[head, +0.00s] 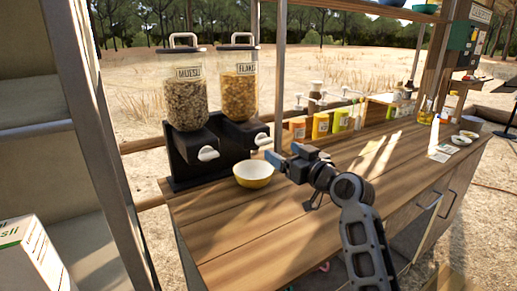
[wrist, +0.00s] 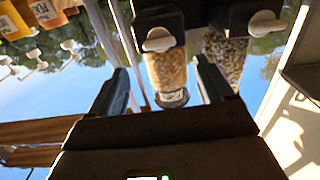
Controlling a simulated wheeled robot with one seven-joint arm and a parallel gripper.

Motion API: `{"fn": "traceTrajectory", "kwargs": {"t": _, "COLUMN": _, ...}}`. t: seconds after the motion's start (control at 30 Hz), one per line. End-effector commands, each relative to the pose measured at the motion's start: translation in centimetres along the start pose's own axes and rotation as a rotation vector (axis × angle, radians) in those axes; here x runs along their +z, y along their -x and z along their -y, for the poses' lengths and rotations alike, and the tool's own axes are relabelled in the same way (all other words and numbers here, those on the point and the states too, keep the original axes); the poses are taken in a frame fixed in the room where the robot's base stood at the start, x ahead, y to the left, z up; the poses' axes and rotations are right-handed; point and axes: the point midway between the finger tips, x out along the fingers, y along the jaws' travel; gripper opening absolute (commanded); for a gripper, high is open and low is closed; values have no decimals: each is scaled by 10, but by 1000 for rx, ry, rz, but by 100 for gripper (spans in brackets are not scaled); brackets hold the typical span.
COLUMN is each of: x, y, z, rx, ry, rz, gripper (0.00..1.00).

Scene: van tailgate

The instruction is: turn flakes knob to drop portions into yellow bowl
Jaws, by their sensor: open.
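The flakes dispenser (head: 239,85) is a clear container of orange flakes on a black stand. Its white knob (head: 262,139) faces forward and also shows in the wrist view (wrist: 158,40), ahead of my gripper and between the lines of its fingers. The yellow bowl (head: 255,182), white inside, stands on the counter below the flakes outlet and looks empty. It is not visible in the wrist view. My gripper (head: 284,157) is open and empty, just right of the bowl and a little below the knob, apart from it. Both fingers (wrist: 160,82) show in the wrist view.
The muesli dispenser (head: 185,90) with its white knob (head: 208,153) stands left of the flakes one. Coloured containers (head: 320,125) line the counter's back edge. A metal post (head: 280,70) rises behind the gripper. The wooden counter (head: 250,230) is clear in front.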

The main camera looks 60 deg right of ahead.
Motion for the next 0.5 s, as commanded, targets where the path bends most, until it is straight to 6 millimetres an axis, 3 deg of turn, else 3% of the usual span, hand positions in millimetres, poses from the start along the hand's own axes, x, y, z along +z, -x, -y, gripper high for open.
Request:
{"fn": "traceTrajectory", "kwargs": {"t": 0.17, "x": -3, "y": -14, "z": -2, "rx": 5, "ry": -5, "rz": -5, "gripper": 81}}
{"fn": "traceTrajectory", "kwargs": {"t": 0.5, "x": -2, "y": -64, "z": -2, "rx": 4, "ry": -4, "rz": -4, "gripper": 81}}
